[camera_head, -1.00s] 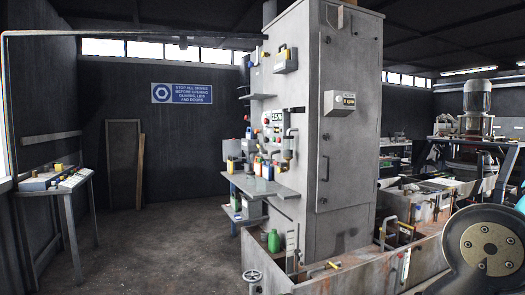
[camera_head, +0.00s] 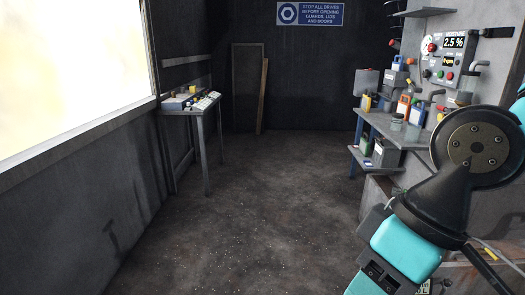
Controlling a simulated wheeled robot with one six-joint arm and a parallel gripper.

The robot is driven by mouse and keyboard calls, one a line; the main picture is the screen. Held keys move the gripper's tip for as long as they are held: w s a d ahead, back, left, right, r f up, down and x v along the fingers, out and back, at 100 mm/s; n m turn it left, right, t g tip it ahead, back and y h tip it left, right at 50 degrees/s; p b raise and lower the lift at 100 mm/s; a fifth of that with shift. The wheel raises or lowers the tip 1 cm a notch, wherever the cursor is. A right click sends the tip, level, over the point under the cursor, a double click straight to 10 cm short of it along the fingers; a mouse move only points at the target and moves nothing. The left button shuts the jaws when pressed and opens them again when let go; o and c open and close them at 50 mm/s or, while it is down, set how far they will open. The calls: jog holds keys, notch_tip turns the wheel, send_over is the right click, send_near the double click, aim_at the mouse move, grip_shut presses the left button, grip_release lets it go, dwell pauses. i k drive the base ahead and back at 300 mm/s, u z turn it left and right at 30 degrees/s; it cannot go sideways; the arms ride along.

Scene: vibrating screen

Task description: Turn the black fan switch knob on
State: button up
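I cannot make out a black fan switch knob at this size. A control panel (camera_head: 447,55) on the machine at the upper right has a "2.5 %" display and several small coloured buttons and knobs, too small to tell apart. A sloped control desk (camera_head: 190,101) with small yellow and light parts stands on a table at the left; its controls are too small to identify. My arm, grey and teal, fills the lower right. The end with my gripper is not visible.
Shelves (camera_head: 401,140) with bottles and canisters stick out from the machine at the right. The floor (camera_head: 240,215) between is clear. A blue sign (camera_head: 310,13) hangs on the back wall.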

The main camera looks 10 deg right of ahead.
aim_at(425, 74)
jog(key=u, duration=0.4)
jog(key=i, duration=4.15)
jog(key=z, duration=1.4)
jog(key=i, duration=1.2)
jog(key=z, duration=1)
